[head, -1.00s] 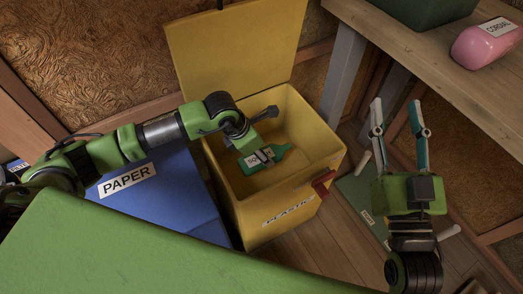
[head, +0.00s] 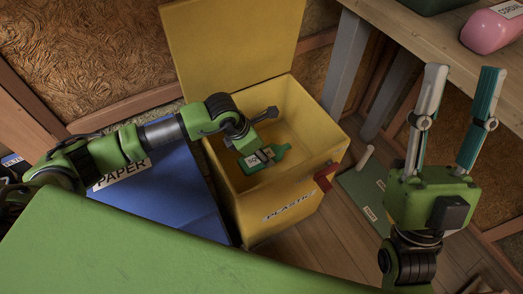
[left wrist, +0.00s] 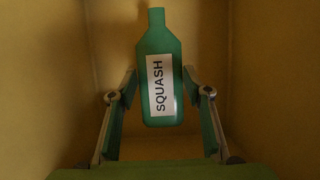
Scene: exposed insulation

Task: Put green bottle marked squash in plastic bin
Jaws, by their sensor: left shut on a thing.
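The green bottle (head: 277,154) with a white label is inside the yellow bin marked PLASTIC (head: 262,226), below its rim. In the left wrist view the bottle (left wrist: 160,45) is upright in the picture and its label reads SQUASH. My left gripper (left wrist: 160,74) reaches down into the bin and is shut on the bottle, one finger at each side. Whether the bottle touches the bin floor I cannot tell. My right gripper (head: 465,70) is open and empty, to the right of the bin.
The bin's lid (head: 232,45) stands open at the back. A blue bin marked PAPER (head: 165,205) is on the left, under my left arm. A wooden bench (head: 405,25) at upper right holds a pink bottle (head: 490,30). A green board (head: 365,190) lies on the floor.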

